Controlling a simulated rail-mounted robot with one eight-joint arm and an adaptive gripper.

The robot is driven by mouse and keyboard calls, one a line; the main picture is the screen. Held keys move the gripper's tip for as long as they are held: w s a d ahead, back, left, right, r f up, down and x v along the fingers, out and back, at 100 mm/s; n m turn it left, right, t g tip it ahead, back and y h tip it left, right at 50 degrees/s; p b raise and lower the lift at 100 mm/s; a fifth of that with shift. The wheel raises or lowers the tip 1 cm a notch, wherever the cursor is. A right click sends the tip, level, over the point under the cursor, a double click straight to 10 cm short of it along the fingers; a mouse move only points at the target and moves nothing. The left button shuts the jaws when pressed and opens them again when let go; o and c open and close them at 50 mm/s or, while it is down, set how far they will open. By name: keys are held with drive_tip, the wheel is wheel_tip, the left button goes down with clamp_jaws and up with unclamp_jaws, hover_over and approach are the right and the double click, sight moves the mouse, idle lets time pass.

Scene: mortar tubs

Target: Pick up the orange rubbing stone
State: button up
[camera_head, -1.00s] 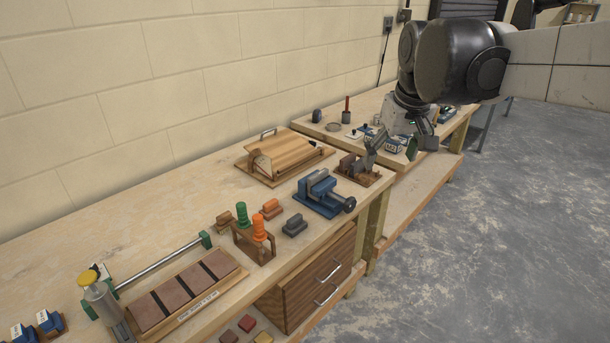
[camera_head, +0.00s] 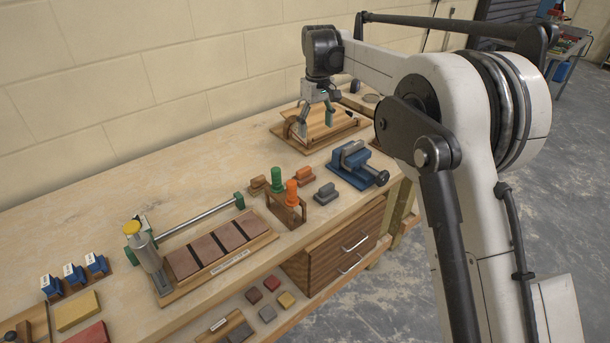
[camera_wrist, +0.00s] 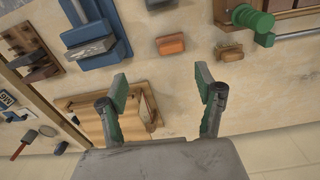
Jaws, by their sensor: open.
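The orange rubbing stone (camera_head: 304,175) lies on the bench behind the rack with the green and orange handles. It also shows in the wrist view (camera_wrist: 170,44), top centre, lying flat and fully visible. My gripper (camera_head: 314,122) is open and empty above the slatted wooden board, farther along the bench than the stone. In the wrist view my two fingers (camera_wrist: 163,80) are spread wide, and the stone appears above the gap between them, apart from both.
A blue vise (camera_head: 354,166) is to the right, and the slatted board (camera_head: 335,130) lies beyond. Bare bench lies toward the wall.

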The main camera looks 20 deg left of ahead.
hover_over(304, 169)
wheel_tip(304, 169, down, 3)
drive_tip(key=shift+n+g, duration=0.3)
drive_tip(key=shift+n, duration=0.1)
drive_tip(key=f, duration=0.9)
drive_tip(key=shift+a+f, duration=0.2)
drive_tip(key=shift+a, duration=0.05)
drive_tip(key=shift+d+f+p, duration=0.15)
drive_tip(key=shift+f+p, duration=0.05)
drive_tip(key=shift+f, duration=1.1)
drive_tip(key=shift+d+f+p, duration=0.1)
drive_tip(key=shift+f+p, duration=0.05)
drive_tip(key=shift+f, duration=1.15)
drive_tip(key=c, duration=1.4)
drive_tip(key=shift+r, duration=0.15)
